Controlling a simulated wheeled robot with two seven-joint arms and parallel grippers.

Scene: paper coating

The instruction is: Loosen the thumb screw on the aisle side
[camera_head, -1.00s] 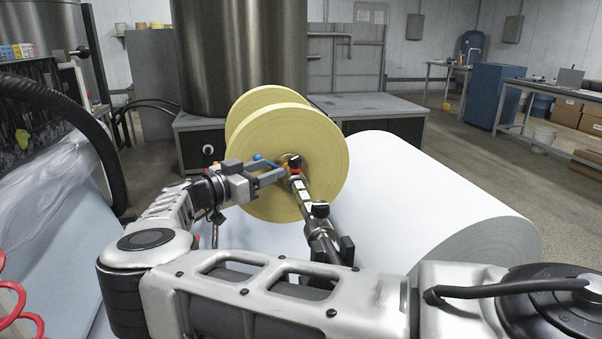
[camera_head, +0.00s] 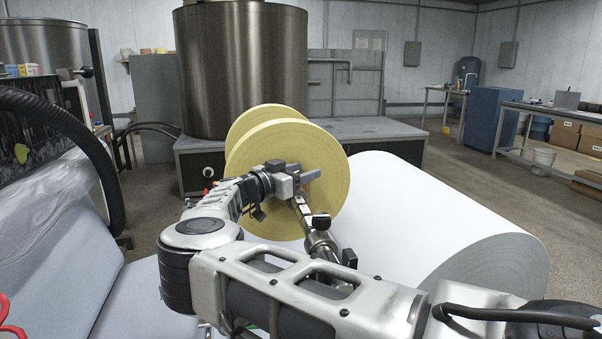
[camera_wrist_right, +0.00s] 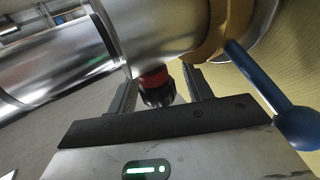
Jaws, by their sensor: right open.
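The thumb screw (camera_wrist_right: 157,86), a black knob with a red collar, sticks out from a metal shaft (camera_wrist_right: 165,30) in the right wrist view. My right gripper (camera_wrist_right: 160,76) is open, with one finger on each side of the knob and apparent gaps between. In the head view my right gripper (camera_head: 306,179) is in front of the near yellow roll (camera_head: 328,155) and hides the thumb screw. A blue lever with a ball end (camera_wrist_right: 296,128) is just right of the fingers, by a brass-coloured collar (camera_wrist_right: 216,30). My left gripper is not in view.
A second yellow roll (camera_head: 262,112) stands behind the near one. Black knobs (camera_head: 321,221) sit lower on the shaft (camera_head: 305,212). A large white paper roll (camera_head: 420,215) lies to the right. A steel drum (camera_head: 240,70) stands behind.

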